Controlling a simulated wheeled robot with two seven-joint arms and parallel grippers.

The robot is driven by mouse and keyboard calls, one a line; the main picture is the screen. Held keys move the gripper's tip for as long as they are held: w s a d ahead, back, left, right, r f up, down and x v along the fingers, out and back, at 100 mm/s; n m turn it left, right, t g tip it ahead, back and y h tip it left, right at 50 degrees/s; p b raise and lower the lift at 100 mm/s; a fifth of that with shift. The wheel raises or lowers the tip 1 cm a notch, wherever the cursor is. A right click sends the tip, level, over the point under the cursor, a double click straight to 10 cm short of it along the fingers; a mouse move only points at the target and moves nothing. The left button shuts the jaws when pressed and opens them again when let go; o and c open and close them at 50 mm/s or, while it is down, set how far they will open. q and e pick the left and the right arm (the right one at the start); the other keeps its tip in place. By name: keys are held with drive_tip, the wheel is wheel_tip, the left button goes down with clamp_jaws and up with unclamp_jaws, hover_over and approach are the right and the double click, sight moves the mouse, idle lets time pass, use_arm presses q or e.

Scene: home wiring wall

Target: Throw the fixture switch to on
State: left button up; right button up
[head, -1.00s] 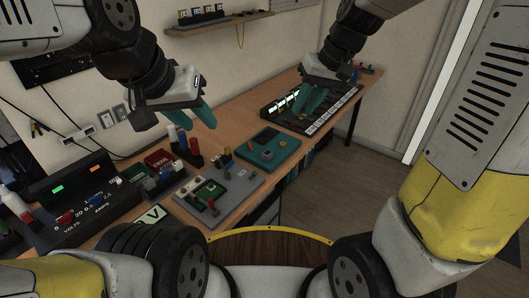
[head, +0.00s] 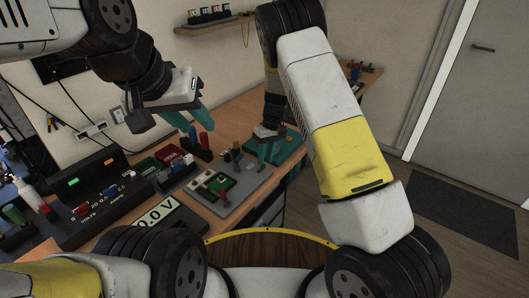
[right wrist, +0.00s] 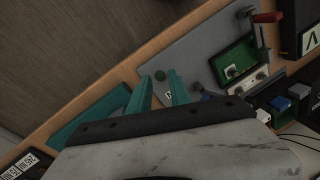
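The test fixture is a grey board (head: 243,188) on the bench with a green circuit board (head: 216,185) on it. I cannot tell which small part is the switch. My right gripper (head: 268,157) is over the board's far right edge by the teal box. Its teal fingers (right wrist: 159,76) are apart with nothing between them.
A teal box (head: 290,146) lies beside the grey board, partly behind my right gripper. Red and blue blocks (head: 200,145) stand behind the board.

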sight(264, 166)
drive_tip(key=shift+s+a+f, duration=0.1)
drive_tip(key=shift+a+f, duration=0.1)
drive_tip(key=shift+f, duration=1)
drive_tip(key=shift+s+a+f, duration=0.1)
drive_tip(key=shift+a+f, duration=0.05)
drive_tip(key=shift+f, duration=1)
drive_tip(key=shift+c, duration=0.4)
clamp_jaws()
